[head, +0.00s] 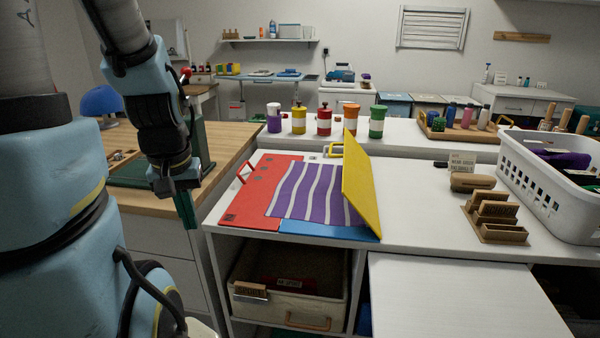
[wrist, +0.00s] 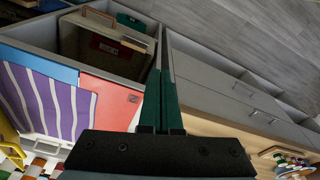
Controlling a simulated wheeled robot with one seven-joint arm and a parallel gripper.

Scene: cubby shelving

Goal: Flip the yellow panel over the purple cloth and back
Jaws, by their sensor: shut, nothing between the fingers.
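The yellow panel (head: 360,195) stands raised and tilted at the right side of the purple cloth (head: 290,187). Part of it shows at the left edge of the wrist view (wrist: 8,140). The purple cloth has wavy white stripes and lies flat; it also shows in the wrist view (wrist: 48,101). A red panel (head: 255,203) with a red handle lies open to its left, and a blue panel (head: 322,231) lies in front. My gripper (head: 187,215) is shut and empty, pointing down left of the red panel, apart from it. Its green fingers meet in the wrist view (wrist: 161,100).
Several lidded jars (head: 324,122) stand along the back ledge. A wooden rack (head: 495,217) and a white basket (head: 545,180) stand at right. A bin (head: 290,280) sits in the cubby below.

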